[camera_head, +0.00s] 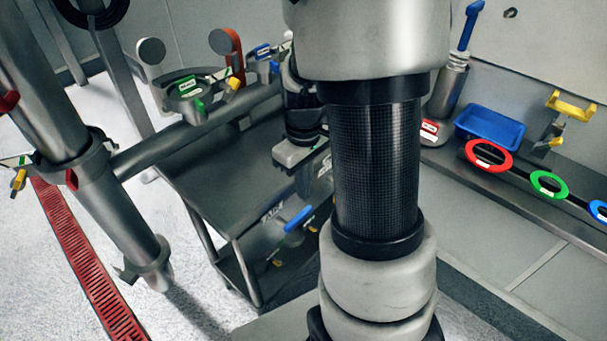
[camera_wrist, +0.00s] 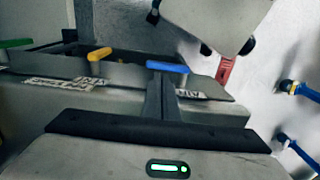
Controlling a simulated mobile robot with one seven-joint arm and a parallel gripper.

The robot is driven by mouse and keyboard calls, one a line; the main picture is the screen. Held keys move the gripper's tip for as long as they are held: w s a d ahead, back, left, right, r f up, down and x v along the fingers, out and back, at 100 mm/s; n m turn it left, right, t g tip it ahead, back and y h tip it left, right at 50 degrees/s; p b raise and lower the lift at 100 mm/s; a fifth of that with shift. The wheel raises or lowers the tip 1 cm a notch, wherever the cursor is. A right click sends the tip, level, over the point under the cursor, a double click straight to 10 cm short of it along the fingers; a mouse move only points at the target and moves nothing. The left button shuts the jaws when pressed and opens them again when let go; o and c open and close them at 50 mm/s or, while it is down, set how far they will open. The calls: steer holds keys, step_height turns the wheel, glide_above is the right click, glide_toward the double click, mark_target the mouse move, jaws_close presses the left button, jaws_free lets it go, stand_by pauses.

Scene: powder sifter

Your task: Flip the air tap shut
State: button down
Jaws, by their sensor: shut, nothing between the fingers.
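My gripper shows at the bottom of the wrist view, with its narrow dark fingers (camera_wrist: 161,96) together and empty. A blue lever (camera_wrist: 167,67) lies crosswise just beyond the fingertips. I cannot tell whether they touch. A yellow lever (camera_wrist: 99,54) and a green lever (camera_wrist: 15,43) are further left, with white labels too blurred to read. In the head view, a blue lever (camera_head: 297,218) is at the dark cart, beside hard-to-read lettering. I cannot tell for sure which lever is the air tap. My arm hides much of the cart and the fingertips there.
A dark metal cart (camera_head: 215,185) stands in the middle. A steel pipe (camera_head: 195,128) crosses behind it to a thick column on the left. A shelf at right holds a blue tray (camera_head: 490,128) and red (camera_head: 488,155) and green (camera_head: 549,184) rings. A red floor grate (camera_head: 85,262) runs at left.

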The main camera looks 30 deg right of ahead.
mark_target(308, 209)
step_height(308, 209, down, 6)
steer(key=shift+f+b, duration=0.2)
steer(key=shift+b, duration=0.4)
steer(key=shift+w+d+f+g+y+b, duration=0.15)
steer(key=shift+d+f+g+y+b, duration=0.3)
steer(key=shift+f+y+b, duration=0.45)
steer(key=y, duration=0.1)
steer(key=f+y+b, duration=0.1)
steer(key=shift+w+d+g+y, duration=0.1)
steer(key=shift+d+g+y, duration=0.2)
steer(key=shift+g+y, duration=0.1)
steer(key=shift+f, duration=0.3)
